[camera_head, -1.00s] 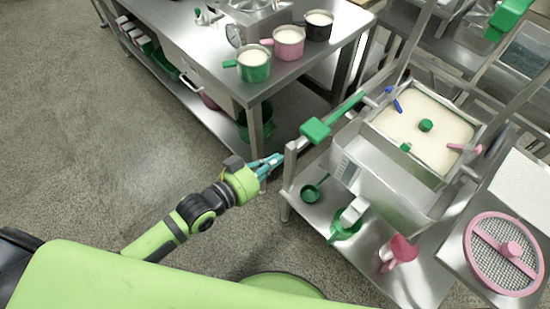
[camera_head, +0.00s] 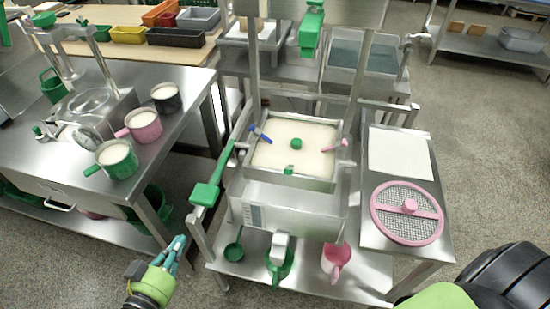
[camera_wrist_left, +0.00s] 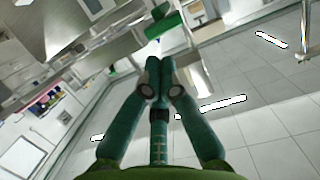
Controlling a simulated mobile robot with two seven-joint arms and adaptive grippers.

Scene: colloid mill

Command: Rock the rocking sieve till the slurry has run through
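The rocking sieve (camera_head: 262,176) is a square steel box on a steel stand, with a pale slurry (camera_head: 318,138) filling its top and a small green knob in the middle. A green lever (camera_head: 221,165) ends in a green block (camera_head: 204,194) at the sieve's left. My right gripper is out of view.
Green, pink and black pots (camera_head: 143,125) of pale liquid stand on the left table. A round pink-rimmed mesh (camera_head: 425,222) lies on the right side shelf. Green and pink scoops (camera_head: 336,260) are on the lower shelf. Floor between the left table and stand is open.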

